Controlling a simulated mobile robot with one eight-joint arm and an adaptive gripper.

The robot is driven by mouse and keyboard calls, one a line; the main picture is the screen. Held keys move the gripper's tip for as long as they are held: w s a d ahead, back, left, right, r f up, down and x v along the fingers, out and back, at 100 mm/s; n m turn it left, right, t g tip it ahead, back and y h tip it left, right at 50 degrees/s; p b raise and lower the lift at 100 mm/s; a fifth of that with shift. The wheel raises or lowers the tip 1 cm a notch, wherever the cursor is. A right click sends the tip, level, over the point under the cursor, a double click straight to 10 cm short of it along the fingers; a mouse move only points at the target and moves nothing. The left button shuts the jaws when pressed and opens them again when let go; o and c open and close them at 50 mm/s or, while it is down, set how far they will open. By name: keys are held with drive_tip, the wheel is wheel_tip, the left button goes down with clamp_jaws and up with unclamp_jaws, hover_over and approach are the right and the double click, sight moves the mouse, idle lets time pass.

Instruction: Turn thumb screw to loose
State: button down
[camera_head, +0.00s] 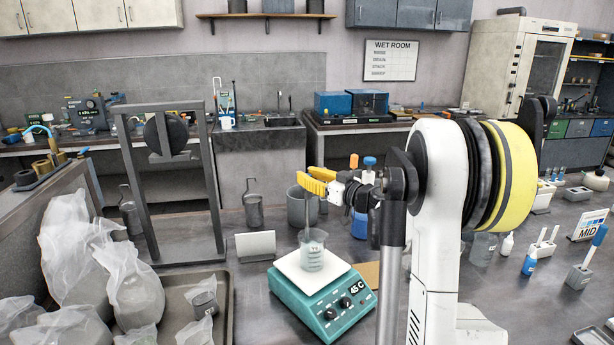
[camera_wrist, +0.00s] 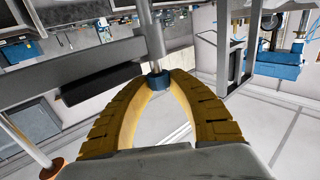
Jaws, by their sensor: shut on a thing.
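My gripper (camera_head: 311,179) has yellow fingers and is above the hot plate in the head view. In the wrist view, the fingertips (camera_wrist: 158,79) close around a blue piece (camera_wrist: 158,90) at the end of a grey rod (camera_wrist: 150,35). In the head view, a grey rod (camera_head: 308,214) hangs below the fingers toward a glass beaker (camera_head: 311,257). The blue piece is hidden in the head view. I cannot tell for certain whether it is the thumb screw, nor whether it is tight or loose.
The beaker stands on a teal hot plate (camera_head: 328,304) reading 45 C. A grey frame (camera_head: 137,185) stands to the left. A tray (camera_head: 222,310) and clear bags (camera_head: 135,290) fill the lower left. A blue bottle (camera_head: 360,226) is close to my arm.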

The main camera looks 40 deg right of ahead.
drive_tip(key=shift+n+g+y, duration=0.6)
drive_tip(key=shift+n+y, duration=0.5)
drive_tip(key=shift+y, duration=0.5)
drive_tip(key=shift+n+g+y, duration=0.6)
drive_tip(key=shift+n+y, duration=0.5)
drive_tip(key=shift+y, duration=0.5)
drive_tip(key=c, duration=1.2)
unclamp_jaws()
drive_tip(key=v, duration=1.2)
